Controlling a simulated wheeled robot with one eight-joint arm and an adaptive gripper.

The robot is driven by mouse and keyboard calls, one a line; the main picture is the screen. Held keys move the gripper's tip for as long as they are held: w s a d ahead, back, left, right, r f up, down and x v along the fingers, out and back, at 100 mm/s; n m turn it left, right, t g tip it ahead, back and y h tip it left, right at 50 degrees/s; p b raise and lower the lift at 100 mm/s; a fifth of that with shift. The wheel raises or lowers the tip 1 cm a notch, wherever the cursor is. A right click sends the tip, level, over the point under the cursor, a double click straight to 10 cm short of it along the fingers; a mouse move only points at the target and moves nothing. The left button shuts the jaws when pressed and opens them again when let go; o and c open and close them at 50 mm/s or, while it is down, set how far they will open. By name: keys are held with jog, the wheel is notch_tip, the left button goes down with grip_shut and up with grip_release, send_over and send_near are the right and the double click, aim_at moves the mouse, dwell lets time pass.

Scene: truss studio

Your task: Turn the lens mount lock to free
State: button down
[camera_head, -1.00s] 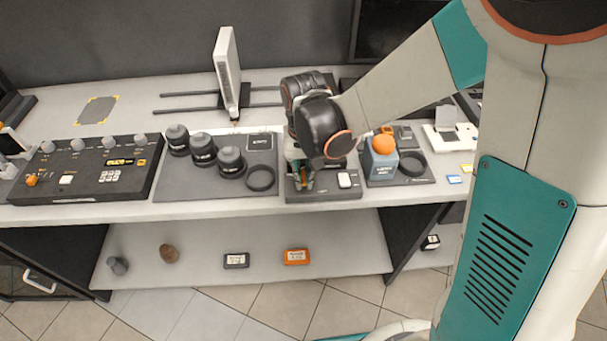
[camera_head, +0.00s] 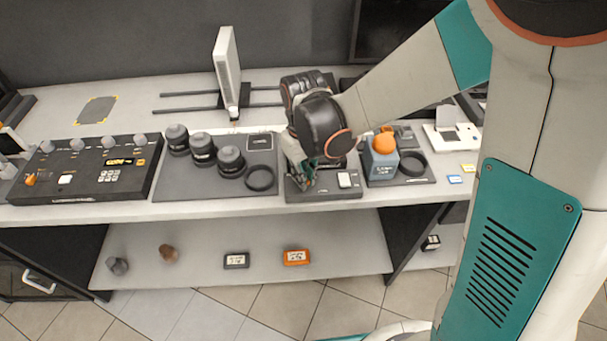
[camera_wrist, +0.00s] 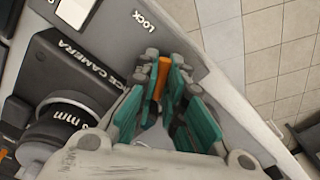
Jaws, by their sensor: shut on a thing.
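The dark camera dock (camera_head: 335,192) sits at the front edge of the counter, and my gripper (camera_head: 308,184) is down at its left part. In the wrist view, my gripper (camera_wrist: 157,100) has its teal fingers closed around an upright orange lever (camera_wrist: 161,78), which I take to be the lens mount lock. The lever's base is hidden by the fingers. The word LOCK (camera_wrist: 146,20) is printed on the dock, beside a white button (camera_wrist: 74,11). A black camera with a lens (camera_wrist: 57,119) lies left of the fingers. Which way the lever points is unclear.
Several black lenses (camera_head: 203,150) stand on a grey mat left of the dock. A control panel (camera_head: 85,170) is further left. The counter's front edge is close to my gripper.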

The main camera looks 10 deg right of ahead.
jog(key=n, duration=1.1)
jog(key=shift+n, duration=0.4)
dwell(0.3)
jog(key=c, duration=1.7)
grip_release()
